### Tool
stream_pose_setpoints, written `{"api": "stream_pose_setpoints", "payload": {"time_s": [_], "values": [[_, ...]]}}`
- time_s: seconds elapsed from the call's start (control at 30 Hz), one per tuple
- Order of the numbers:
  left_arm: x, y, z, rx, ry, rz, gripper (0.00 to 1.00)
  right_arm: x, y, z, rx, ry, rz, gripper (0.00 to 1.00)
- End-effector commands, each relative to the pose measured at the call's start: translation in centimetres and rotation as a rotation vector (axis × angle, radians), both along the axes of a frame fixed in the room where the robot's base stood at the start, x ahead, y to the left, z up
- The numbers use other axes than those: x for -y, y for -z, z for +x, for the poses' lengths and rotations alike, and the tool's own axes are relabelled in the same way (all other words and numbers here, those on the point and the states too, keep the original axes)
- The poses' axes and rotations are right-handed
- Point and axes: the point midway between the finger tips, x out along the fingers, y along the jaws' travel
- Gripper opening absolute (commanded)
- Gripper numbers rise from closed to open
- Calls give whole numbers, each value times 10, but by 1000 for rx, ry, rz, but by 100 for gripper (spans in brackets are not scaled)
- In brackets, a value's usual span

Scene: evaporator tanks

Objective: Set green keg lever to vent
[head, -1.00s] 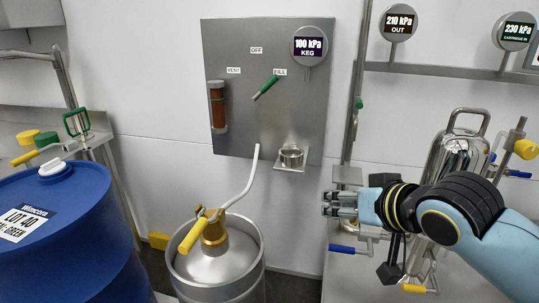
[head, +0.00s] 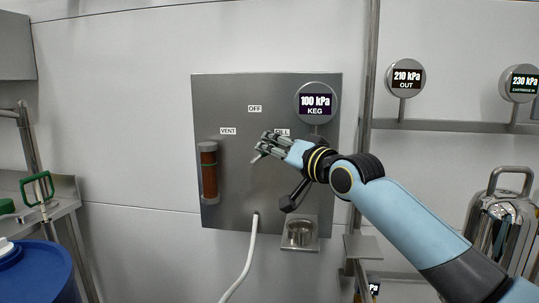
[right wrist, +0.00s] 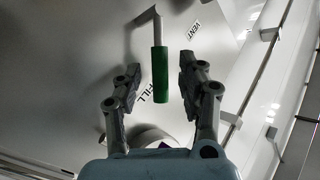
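The green keg lever (right wrist: 160,75) is on the grey wall panel (head: 225,100), and its green grip points toward the FILL label (right wrist: 157,93). My right gripper (head: 268,145) is at the lever and hides the green grip in the head view. In the right wrist view, my right gripper (right wrist: 160,66) is open, with one finger on each side of the green grip and a gap on both sides. The VENT label (head: 228,131) is to the left on the panel, and the OFF label (head: 255,109) is above. My left gripper is not in view.
The KEG gauge (head: 316,102) reads 100 kPa, close above my right wrist. A brown sight tube (head: 209,172) is at the panel's left side. A small cup on a bracket (head: 300,233) is below. A pale hose (head: 244,265) leaves the panel's bottom.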

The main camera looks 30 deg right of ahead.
Motion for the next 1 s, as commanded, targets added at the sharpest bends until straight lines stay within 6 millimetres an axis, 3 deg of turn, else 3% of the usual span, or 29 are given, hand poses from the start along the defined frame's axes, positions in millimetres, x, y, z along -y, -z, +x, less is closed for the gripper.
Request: {"api": "stream_pose_setpoints", "payload": {"time_s": [0.2,0.47,0.8,1.0], "values": [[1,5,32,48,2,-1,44,-2,0,20,0,0,0,40],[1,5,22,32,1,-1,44,-2,0,21,0,0,-1,40],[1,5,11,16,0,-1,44,-2,0,21,-1,0,-2,0],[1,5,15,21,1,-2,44,-2,0,21,-2,1,-2,0]]}}
